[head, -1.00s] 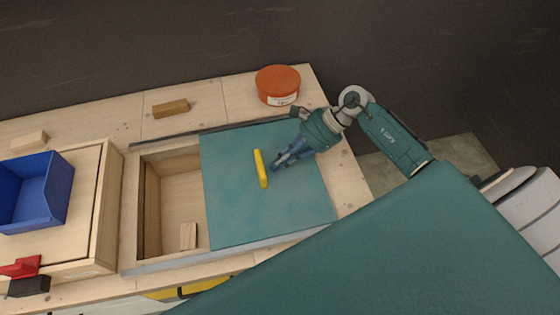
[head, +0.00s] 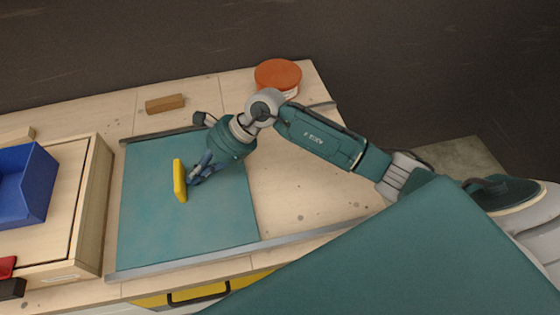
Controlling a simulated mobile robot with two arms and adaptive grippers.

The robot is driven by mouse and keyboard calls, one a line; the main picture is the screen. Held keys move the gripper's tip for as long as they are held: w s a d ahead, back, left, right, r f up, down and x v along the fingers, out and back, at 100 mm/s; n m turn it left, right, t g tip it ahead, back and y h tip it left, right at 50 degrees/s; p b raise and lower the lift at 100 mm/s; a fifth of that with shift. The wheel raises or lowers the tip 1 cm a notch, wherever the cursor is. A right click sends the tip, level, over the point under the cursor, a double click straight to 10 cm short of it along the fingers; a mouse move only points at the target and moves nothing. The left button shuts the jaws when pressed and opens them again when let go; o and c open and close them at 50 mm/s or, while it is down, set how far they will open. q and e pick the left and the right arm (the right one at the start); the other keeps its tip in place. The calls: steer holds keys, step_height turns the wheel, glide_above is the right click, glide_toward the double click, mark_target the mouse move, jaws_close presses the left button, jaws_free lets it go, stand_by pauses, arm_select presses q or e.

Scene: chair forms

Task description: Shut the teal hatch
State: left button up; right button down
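The teal hatch (head: 220,213) is a flat sliding panel lying between two grey rails in the wooden worktop. It covers the whole opening at the left, and no gap shows at its left edge. Its upright yellow handle (head: 180,181) stands on its left part. My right gripper (head: 192,181) is right beside the handle, on its right side, with the fingertips at or very near it. The fingers look close together, but their gap is too small to judge. My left gripper is not in view.
A wooden box (head: 98,205) with a blue bin (head: 28,190) on it stands left of the hatch. An orange round tub (head: 278,75) and a wooden block (head: 165,104) are at the back. Bare worktop (head: 300,195) lies right of the hatch.

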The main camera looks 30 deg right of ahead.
steer(key=shift+w+a, duration=0.15)
steer(key=shift+a, duration=0.5)
steer(key=v, duration=1.2)
steer(key=shift+d, duration=0.1)
